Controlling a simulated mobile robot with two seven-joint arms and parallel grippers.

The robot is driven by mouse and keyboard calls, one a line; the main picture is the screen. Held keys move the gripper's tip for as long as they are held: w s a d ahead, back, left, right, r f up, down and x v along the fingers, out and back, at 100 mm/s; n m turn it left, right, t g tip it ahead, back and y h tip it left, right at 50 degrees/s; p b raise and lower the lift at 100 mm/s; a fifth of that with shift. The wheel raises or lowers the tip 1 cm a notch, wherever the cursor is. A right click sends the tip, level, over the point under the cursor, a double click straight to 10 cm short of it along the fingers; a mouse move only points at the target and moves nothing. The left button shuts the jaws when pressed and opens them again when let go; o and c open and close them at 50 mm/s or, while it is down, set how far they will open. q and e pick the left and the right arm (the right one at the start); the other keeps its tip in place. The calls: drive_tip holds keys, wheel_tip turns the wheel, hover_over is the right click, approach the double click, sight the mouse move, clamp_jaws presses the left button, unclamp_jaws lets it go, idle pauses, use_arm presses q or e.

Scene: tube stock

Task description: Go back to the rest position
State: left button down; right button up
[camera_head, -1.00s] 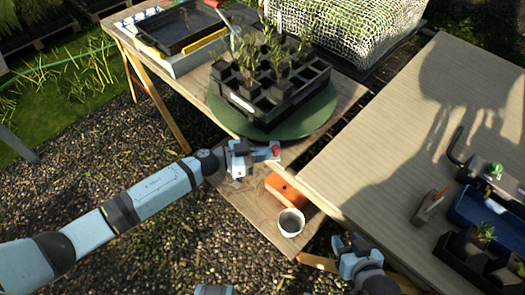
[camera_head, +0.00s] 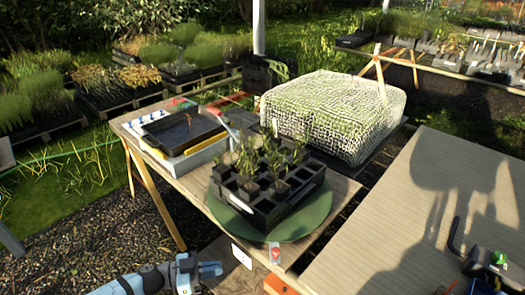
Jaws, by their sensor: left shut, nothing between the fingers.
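My left gripper (camera_head: 208,270) is shut and empty at the bottom of the head view, left of the table's front edge. Its light blue arm comes in from the lower left. A black pot tray (camera_head: 255,219) with seedlings stands on a round green turntable (camera_head: 309,221) on the wooden table, behind and right of my left gripper. The gripper is apart from both.
An orange block (camera_head: 281,286) shows at the bottom edge. A shallow black tray (camera_head: 182,132) is at the table's back left. A netted bale-shaped cover (camera_head: 335,112) stands behind. Gravel lies at lower left.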

use_arm(q)
drive_tip(key=s+a+f+n+t+y, duration=0.1)
drive_tip(key=s+f+n+t+y, duration=0.2)
drive_tip(key=s+n+y, duration=0.5)
drive_tip(key=s+a+f+n+t+y, duration=0.15)
drive_tip(key=s+f+n+y, duration=0.3)
drive_tip(key=s, duration=0.45)
wheel_tip(320, 180, up, 14)
drive_tip(key=m+p, duration=0.1)
drive_tip(key=p, duration=1.4)
drive_tip(key=shift+s+a+t+y, duration=0.35)
drive_tip(key=shift+s+a+t, duration=0.05)
drive_tip(key=shift+t, duration=0.05)
use_arm(e)
wheel_tip(320, 180, up, 13)
drive_tip(key=s, duration=0.1)
drive_tip(key=shift+d+n, duration=0.3)
drive_tip(key=shift+d, duration=0.1)
drive_tip(key=shift+w+r, duration=0.1)
drive_tip(key=shift+r, duration=0.15)
